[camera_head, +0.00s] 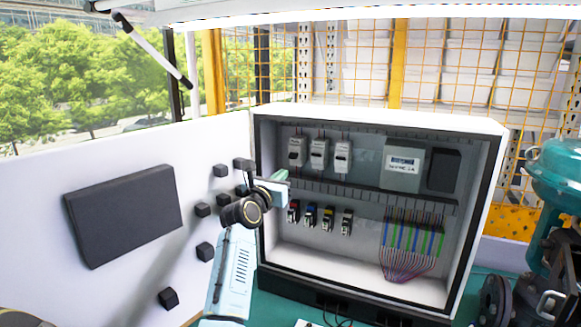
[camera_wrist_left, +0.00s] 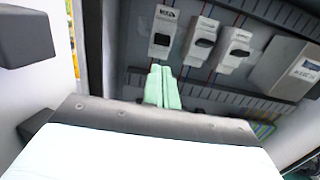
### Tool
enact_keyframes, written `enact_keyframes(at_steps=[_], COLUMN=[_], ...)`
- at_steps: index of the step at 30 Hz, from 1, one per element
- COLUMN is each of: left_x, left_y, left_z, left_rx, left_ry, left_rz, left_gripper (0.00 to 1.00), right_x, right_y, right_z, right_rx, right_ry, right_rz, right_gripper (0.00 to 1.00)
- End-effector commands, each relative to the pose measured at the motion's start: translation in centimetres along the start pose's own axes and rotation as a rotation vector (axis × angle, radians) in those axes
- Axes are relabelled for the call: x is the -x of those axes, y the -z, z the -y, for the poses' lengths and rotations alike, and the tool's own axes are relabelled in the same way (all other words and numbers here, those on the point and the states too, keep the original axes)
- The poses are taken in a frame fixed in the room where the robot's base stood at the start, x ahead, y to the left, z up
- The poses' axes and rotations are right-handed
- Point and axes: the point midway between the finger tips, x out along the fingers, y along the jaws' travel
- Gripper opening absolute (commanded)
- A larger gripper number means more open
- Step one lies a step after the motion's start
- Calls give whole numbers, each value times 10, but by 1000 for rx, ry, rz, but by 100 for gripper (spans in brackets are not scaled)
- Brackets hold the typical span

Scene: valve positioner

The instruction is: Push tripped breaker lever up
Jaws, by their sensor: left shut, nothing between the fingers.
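Three white breakers sit in a row in the upper left of the open cabinet: the left breaker (camera_head: 297,151), the middle breaker (camera_head: 319,153) and the right breaker (camera_head: 342,157). In the left wrist view, the left breaker (camera_wrist_left: 163,28), middle breaker (camera_wrist_left: 202,42) and right breaker (camera_wrist_left: 236,50) each show a dark lever area; I cannot tell which lever is tripped. My left gripper (camera_head: 281,176) is shut and empty at the cabinet's left opening. In the left wrist view, its pale green fingers (camera_wrist_left: 162,86) appear just below the left breaker, apart from it.
A teal machine (camera_head: 556,175) stands at right.

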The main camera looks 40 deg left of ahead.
Motion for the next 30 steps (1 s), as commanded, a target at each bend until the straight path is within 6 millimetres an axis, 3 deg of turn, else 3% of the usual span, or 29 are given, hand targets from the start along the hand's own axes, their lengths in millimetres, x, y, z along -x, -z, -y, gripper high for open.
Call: enact_keyframes(at_steps=[6,13,30], left_x=[-36,-61,-70], left_y=[0,0,0], left_z=[0,0,0], left_rx=[-2,-1,-1], left_ry=[1,1,0], left_rz=[-1,-1,-1], left_gripper=[0,0,0], right_x=[-1,-2,-3], right_y=[0,0,0], right_z=[0,0,0], right_rx=[0,0,0], right_ry=[0,0,0], right_rz=[0,-1,-1], right_gripper=[36,36,36])
